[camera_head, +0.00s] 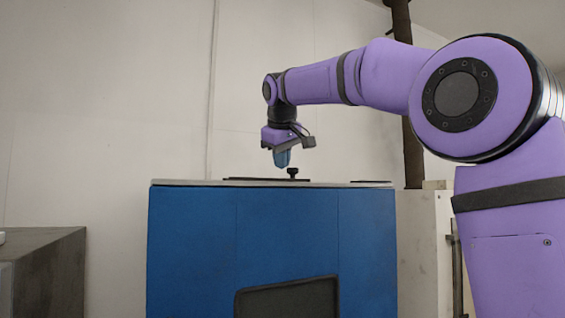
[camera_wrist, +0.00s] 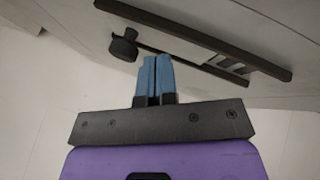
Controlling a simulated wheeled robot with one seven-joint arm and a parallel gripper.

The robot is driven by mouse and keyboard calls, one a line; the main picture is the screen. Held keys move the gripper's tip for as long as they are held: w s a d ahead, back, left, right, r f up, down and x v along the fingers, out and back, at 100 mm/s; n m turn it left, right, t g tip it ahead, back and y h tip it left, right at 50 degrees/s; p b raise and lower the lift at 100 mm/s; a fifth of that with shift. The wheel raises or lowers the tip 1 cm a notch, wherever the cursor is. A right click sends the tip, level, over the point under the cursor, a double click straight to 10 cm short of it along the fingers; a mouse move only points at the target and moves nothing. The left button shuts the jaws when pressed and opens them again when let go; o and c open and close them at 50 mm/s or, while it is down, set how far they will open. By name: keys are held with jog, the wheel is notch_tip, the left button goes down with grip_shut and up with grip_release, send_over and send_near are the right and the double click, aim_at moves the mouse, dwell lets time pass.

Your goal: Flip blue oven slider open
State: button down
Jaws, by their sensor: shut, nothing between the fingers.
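The blue oven (camera_head: 200,240) is a large blue box with a pale flat top. On its top lies the slider, with a dark knob (camera_head: 292,172) on a low dark rail (camera_head: 255,179). In the wrist view the round black knob (camera_wrist: 124,46) stands at the left part of a long black frame (camera_wrist: 195,38) with a slot. My gripper (camera_head: 282,164) points down just above the top, close to the knob and a little left of it. In the wrist view its blue fingers (camera_wrist: 158,58) are together and empty, beside the knob and apart from it.
A dark window-like panel (camera_head: 287,299) is on the oven's front. A grey cabinet (camera_head: 45,270) stands at the lower left. A pale cabinet (camera_head: 425,250) and a dark vertical pipe (camera_head: 411,155) are right of the oven. The space above the oven's left side is clear.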

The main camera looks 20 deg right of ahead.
jog(key=a+v, duration=0.1)
jog(key=v, duration=0.9)
jog(key=shift+s, duration=0.25)
jog(key=shift+a, duration=0.1)
